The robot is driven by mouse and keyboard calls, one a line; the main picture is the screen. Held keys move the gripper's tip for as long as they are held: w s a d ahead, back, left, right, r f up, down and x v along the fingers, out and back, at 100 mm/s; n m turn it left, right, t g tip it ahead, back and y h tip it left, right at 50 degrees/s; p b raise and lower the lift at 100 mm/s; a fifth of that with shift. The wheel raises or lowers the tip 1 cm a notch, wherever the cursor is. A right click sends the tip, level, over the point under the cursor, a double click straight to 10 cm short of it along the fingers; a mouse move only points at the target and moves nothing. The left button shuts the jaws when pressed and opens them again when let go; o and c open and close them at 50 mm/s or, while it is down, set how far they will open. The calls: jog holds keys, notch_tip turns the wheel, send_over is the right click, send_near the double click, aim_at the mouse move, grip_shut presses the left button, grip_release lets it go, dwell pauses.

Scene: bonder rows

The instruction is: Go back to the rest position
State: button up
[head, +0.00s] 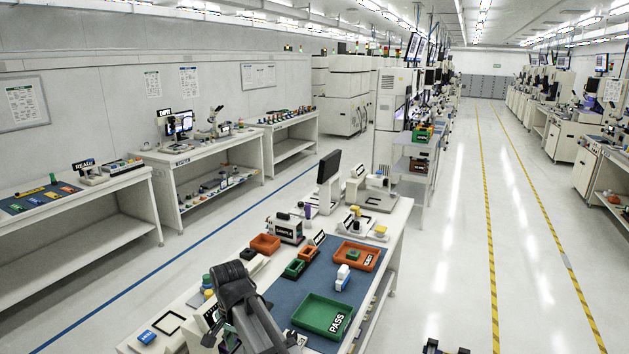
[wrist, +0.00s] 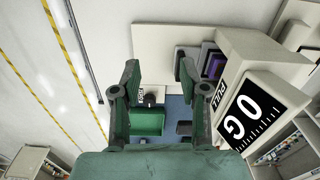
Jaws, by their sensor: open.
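My gripper (wrist: 159,78) is open in the wrist view, with its two dark green fingers wide apart and nothing between them. Beyond the fingers, well apart from them, lies a green tray (wrist: 147,122) on a blue surface. A dark arm link of mine (head: 243,300) stands over the near end of the workbench in the head view.
The workbench (head: 398,222) carries a blue mat (head: 280,297), a green PASS tray (head: 322,302), an orange tray (head: 357,244), and a monitor (head: 329,178). In the wrist view, a pull tester reading "0 G" (wrist: 262,112) stands close right.

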jog(key=shift+n, duration=0.9)
jog(key=d+f, duration=0.4)
jog(key=d, duration=0.2)
jog(key=d+f, duration=0.5)
jog(key=d, duration=0.2)
jog(key=s+d+f, duration=0.1)
jog(key=d+f, duration=0.3)
jog(key=d, duration=0.2)
jog(key=shift+d+f, duration=0.2)
jog(key=s+d+f+n, duration=0.1)
jog(key=s+d+f, duration=0.35)
jog(key=d, duration=0.35)
jog(key=s+d+f+n, duration=0.1)
jog(key=s+d+f, duration=0.35)
jog(key=d, duration=0.45)
jog(key=s+f+g+b, duration=0.6)
jog(key=s+f+b, duration=0.4)
jog(key=s+f, duration=1.8)
jog(key=shift+s+f+n+g, duration=0.3)
jog(key=shift+s+f+g, duration=0.1)
jog(key=shift+f, duration=0.55)
jog(key=shift+a, duration=0.1)
